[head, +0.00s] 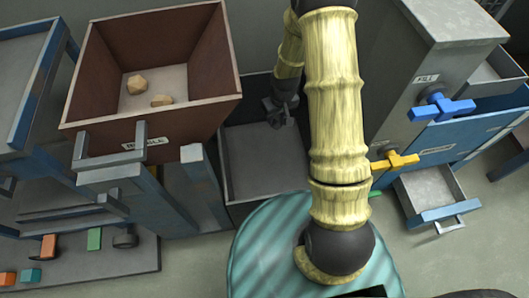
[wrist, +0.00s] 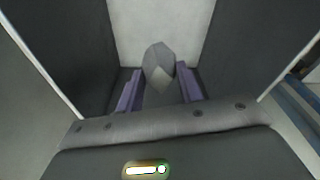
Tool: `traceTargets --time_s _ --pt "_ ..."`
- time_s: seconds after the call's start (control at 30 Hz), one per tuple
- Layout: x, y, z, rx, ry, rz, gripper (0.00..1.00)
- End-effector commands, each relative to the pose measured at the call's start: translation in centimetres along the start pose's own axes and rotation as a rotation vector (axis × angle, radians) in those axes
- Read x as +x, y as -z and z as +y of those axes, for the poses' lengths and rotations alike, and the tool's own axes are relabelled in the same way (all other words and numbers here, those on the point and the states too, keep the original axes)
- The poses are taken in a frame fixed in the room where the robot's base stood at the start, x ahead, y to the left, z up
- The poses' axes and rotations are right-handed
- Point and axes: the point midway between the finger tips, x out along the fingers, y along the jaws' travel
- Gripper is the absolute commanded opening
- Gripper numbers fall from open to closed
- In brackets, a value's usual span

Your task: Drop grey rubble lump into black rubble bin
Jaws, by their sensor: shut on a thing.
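My gripper (wrist: 160,88) has purple fingers shut on the grey rubble lump (wrist: 158,60), a faceted stone that sticks out beyond the fingertips. In the wrist view the dark walls of the black rubble bin (wrist: 65,55) stand on both sides of the lump, with a pale floor beyond it. In the head view my gripper (head: 280,112) is over the far part of the black bin (head: 228,165), which stands on the ground. The lump cannot be made out in the head view. How high it is above the bin's floor is hard to tell.
A brown open drawer (head: 170,111) with two tan lumps (head: 137,84) juts out left of the bin. A grey cabinet (head: 425,70) with blue (head: 442,107) and yellow (head: 396,161) handles stands at right. A small open drawer (head: 430,188) is below it.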

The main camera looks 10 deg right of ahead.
Motion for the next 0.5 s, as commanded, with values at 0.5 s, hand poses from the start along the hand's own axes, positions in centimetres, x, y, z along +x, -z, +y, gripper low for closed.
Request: traceTargets --time_s 0.5 --pt "-0.43 0.01 0.05 0.001 0.000 0.000 0.62"
